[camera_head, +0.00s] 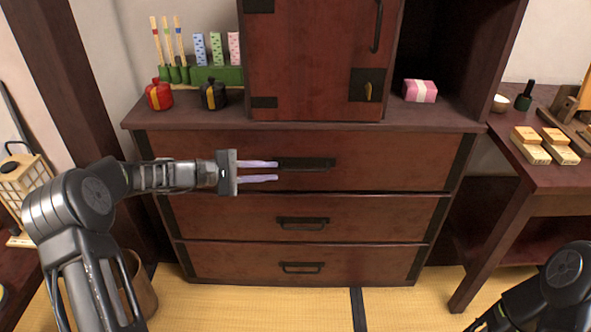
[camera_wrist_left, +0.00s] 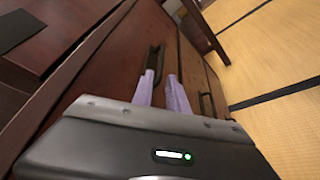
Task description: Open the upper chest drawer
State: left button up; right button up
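The dark red wooden chest has three stacked drawers. The upper drawer (camera_head: 400,170) looks closed and flush, with a black bar handle (camera_head: 318,164). My left gripper (camera_head: 277,171) reaches in from the left, its two pale purple fingers pointing right at the handle's left end. The fingers are apart, with a narrow gap. In the left wrist view, the handle (camera_wrist_left: 155,58) shows near the tips of the left gripper (camera_wrist_left: 161,76); I cannot tell whether they touch it. My right gripper is out of view; only part of my right arm shows at lower right.
Below are the middle drawer handle (camera_head: 303,223) and the bottom drawer handle (camera_head: 301,267). A cabinet (camera_head: 315,60), a pink box (camera_head: 420,91) and small items stand on the chest. A side table (camera_head: 540,175) stands at right. Tatami floor (camera_head: 300,308) is clear in front.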

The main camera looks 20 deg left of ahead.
aim_at(288, 171)
pick_arm(q)
jog(key=shift+d, duration=0.1)
jog(key=b+x, duration=0.1)
jog(key=x, duration=0.6)
jog(key=shift+w+d+f, duration=0.15)
jog(key=shift+w+d, duration=0.1)
grip_shut()
jog(key=shift+s, duration=0.1)
dwell(1.1)
